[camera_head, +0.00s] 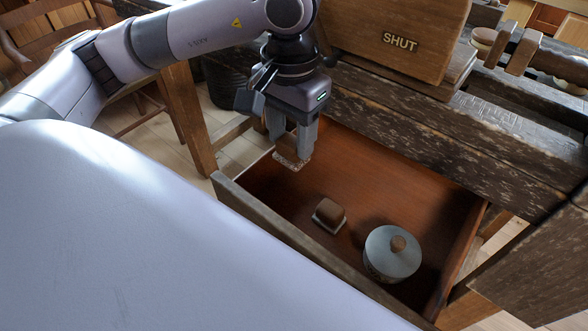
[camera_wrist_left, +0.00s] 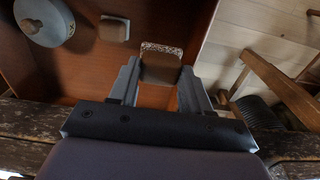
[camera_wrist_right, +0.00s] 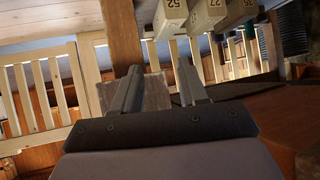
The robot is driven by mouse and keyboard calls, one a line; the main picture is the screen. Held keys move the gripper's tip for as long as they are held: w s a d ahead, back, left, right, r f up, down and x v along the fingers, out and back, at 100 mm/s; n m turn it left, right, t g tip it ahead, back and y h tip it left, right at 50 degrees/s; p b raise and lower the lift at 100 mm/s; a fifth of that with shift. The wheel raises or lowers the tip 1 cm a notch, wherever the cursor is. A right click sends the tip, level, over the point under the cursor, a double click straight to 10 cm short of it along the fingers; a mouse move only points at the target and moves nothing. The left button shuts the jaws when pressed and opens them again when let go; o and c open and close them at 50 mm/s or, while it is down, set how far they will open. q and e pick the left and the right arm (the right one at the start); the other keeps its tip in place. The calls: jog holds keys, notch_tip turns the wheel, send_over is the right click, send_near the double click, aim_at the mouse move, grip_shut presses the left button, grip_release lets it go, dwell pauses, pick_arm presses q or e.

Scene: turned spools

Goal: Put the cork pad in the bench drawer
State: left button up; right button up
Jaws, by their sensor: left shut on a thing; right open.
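The cork pad (camera_head: 292,160) is a small brown block with a speckled cork face on its lower end. My left gripper (camera_head: 293,138) is shut on it and points down over the left back corner of the open bench drawer (camera_head: 262,212). In the left wrist view the pad (camera_wrist_left: 161,66) sits between the two fingertips, with the drawer's reddish floor beyond. I cannot tell its exact height above that floor. My right gripper (camera_wrist_right: 158,80) shows only in its own wrist view, open, with nothing between its fingers.
Inside the drawer are a small brown block on a pale base (camera_head: 329,214) and a round blue-grey lidded tin (camera_head: 392,254). The drawer floor's back middle is bare. A wooden board marked SHUT (camera_head: 395,38) stands on the dark bench (camera_head: 440,125). Numbered blocks (camera_wrist_right: 208,14) show in the right wrist view.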

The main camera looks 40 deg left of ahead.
aim_at(292, 159)
pick_arm(q)
notch_tip(292, 159, down, 6)
jog(key=shift+r+b, duration=0.1)
jog(key=shift+b, duration=0.3)
notch_tip(292, 159, down, 4)
jog(key=shift+b, duration=0.4)
jog(key=shift+f, duration=0.25)
jog(key=shift+f+b, duration=0.2)
jog(key=shift+b, duration=0.1)
jog(key=o, duration=1)
jog(key=shift+r, duration=0.1)
pick_arm(e)
jog(key=shift+w+a+r+n+y, duration=0.3)
jog(key=shift+w+a+r, duration=0.3)
jog(key=shift+w+a, duration=0.15)
pick_arm(q)
jog(key=shift+r, duration=0.1)
pick_arm(e)
jog(key=shift+r, duration=0.1)
